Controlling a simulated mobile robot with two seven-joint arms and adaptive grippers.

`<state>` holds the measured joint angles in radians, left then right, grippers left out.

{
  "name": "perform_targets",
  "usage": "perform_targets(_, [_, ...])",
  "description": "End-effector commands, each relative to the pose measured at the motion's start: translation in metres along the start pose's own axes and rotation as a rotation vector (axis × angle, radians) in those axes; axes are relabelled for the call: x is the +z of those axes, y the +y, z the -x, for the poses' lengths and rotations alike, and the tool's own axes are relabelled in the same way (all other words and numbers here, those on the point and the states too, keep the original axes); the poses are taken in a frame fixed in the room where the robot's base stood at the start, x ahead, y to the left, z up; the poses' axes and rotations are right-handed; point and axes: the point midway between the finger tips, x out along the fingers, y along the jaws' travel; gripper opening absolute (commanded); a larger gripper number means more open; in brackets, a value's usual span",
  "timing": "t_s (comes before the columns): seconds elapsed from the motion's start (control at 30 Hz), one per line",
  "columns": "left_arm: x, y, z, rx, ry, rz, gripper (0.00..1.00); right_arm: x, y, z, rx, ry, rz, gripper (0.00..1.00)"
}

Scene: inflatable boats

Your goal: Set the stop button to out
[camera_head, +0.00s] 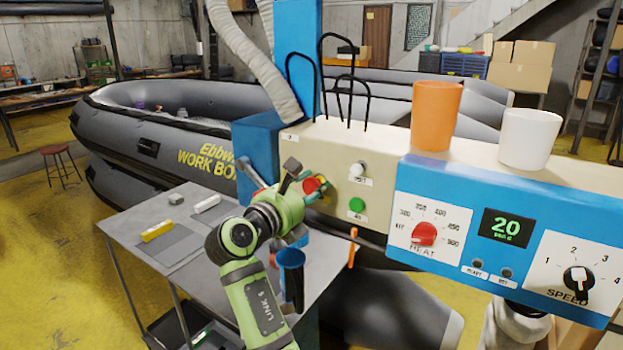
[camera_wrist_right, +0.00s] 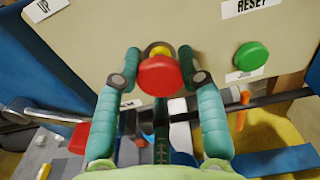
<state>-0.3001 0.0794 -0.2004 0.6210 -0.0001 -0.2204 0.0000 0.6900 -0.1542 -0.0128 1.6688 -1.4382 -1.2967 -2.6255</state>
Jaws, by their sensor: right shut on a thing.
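The red stop button (camera_head: 312,186) is on the cream panel (camera_head: 345,222) of the machine, left of the other buttons and partly covered by my gripper. In the right wrist view its round red head (camera_wrist_right: 158,77) stands in front of a yellow collar (camera_wrist_right: 159,51). My right gripper (camera_head: 305,181) has one teal finger on each side of the red head, with the tips near the panel, and is shut on it. I cannot tell whether the button is in or out. My left gripper is not in view.
A green button (camera_head: 357,205) and a white reset button (camera_head: 358,169) sit close by on the panel. An orange cup (camera_head: 435,115) and a white cup (camera_head: 529,138) stand on the machine. A grey table (camera_head: 130,222) with small items is below. Wire hoops rise above the panel.

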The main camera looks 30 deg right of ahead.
Motion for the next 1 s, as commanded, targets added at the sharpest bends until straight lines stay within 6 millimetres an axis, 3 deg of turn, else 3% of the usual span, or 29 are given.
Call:
perform_targets(0.2, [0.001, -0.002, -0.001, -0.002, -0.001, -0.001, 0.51, 0.001, 0.000, 0.003, 0.000, -0.004, -0.001, 0.00])
perform_targets(0.23, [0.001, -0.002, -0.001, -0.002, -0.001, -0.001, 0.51, 0.001, 0.000, 0.003, 0.000, -0.004, -0.001, 0.43])
perform_targets(0.3, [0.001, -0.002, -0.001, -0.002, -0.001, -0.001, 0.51, 0.001, 0.000, 0.003, 0.000, -0.003, -0.001, 0.64])
perform_targets(0.67, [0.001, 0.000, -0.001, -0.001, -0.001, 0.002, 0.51, 0.001, 0.000, 0.005, 0.001, -0.002, -0.001, 0.64])
perform_targets(1.0, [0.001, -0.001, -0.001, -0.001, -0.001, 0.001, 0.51, 0.000, 0.001, 0.056, 0.004, -0.001, -0.002, 0.64])
